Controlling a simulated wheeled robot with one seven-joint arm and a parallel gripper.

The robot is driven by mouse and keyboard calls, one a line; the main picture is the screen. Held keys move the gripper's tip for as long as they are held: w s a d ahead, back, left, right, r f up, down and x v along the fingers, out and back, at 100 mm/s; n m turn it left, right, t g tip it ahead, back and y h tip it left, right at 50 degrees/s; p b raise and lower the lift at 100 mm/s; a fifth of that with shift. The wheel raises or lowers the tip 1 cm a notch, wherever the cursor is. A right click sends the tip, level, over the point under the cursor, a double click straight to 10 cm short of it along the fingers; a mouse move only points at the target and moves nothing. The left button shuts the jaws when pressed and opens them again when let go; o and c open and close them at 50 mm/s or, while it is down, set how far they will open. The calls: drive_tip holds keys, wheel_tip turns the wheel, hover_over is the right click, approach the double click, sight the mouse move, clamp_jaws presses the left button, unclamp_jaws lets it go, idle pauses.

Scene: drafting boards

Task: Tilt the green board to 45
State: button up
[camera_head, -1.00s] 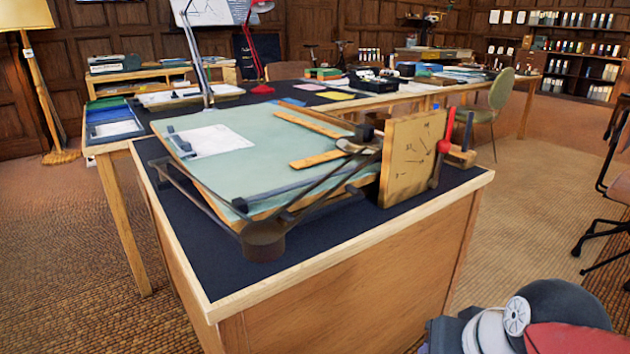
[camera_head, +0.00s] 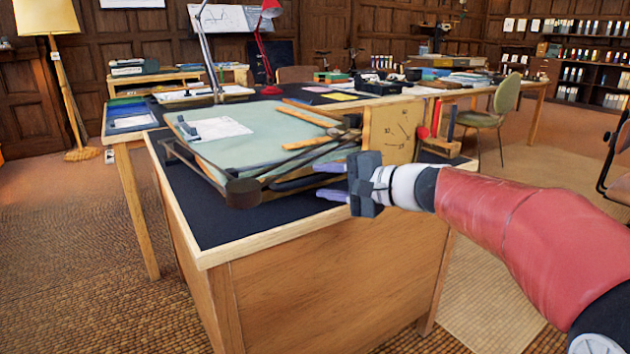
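The green board (camera_head: 262,142) lies at a low tilt on the dark desk top, with a white sheet (camera_head: 222,129) and wooden straightedges (camera_head: 308,116) on it. Dark metal links run along its near side to a dark round pivot (camera_head: 243,193). A wooden plate with scale marks (camera_head: 394,133) stands upright at its right; its lower left is partly hidden by my gripper. A red knob (camera_head: 423,133) sits at the plate's right edge. My gripper (camera_head: 331,181) points left in front of the desk's near edge.
The desk's wooden front edge (camera_head: 330,216) lies just below my gripper. A second table behind holds a red lamp (camera_head: 268,45), papers and boxes. A green chair (camera_head: 493,108) stands at the right. Carpet (camera_head: 80,260) is clear at the left.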

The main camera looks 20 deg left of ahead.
sight(316, 181)
drive_tip(key=shift+x, duration=1.9)
clamp_jaws()
